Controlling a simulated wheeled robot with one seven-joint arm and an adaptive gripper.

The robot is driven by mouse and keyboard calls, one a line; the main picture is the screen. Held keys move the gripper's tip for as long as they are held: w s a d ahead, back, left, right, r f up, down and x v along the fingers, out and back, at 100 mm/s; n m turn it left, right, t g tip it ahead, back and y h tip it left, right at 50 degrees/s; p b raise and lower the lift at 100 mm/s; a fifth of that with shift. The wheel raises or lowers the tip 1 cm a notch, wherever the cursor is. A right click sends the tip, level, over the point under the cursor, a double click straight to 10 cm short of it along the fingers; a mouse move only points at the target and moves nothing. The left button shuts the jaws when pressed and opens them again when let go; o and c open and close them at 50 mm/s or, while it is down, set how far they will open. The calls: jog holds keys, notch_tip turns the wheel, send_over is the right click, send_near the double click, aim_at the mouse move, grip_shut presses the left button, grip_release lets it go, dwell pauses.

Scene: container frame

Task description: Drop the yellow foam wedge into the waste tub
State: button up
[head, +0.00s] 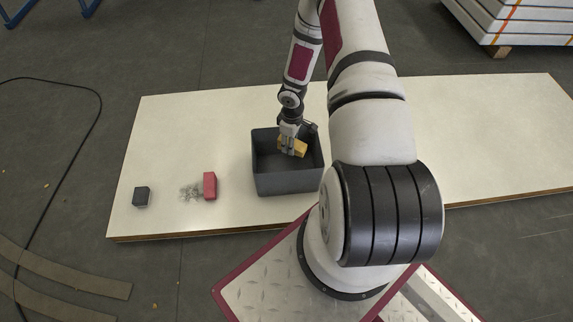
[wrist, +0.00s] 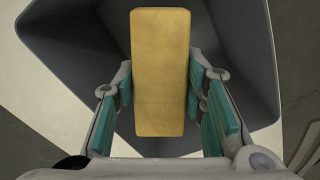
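The yellow foam wedge (head: 299,148) shows as a long yellow block in the wrist view (wrist: 160,72), between the teal finger pads. My gripper (head: 289,150) is shut on it, with a pad against each long side; its fingers also show in the wrist view (wrist: 160,95). The waste tub (head: 287,183) is a dark grey open box on the white table. The wedge and fingertips are within the tub's opening, as seen from the head. In the wrist view, the tub's inner walls (wrist: 235,50) lie behind the wedge. I cannot tell whether the wedge touches the tub floor.
A red block (head: 210,186) stands left of the tub, beside a small heap of grey bits (head: 190,192). A dark block (head: 141,196) sits near the left end of the white table (head: 150,130). The table's right side is bare.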

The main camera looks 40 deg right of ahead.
jog(key=o, duration=0.3)
jog(key=shift+r, duration=0.1)
notch_tip(320, 180, up, 12)
dwell(0.5)
dwell(0.3)
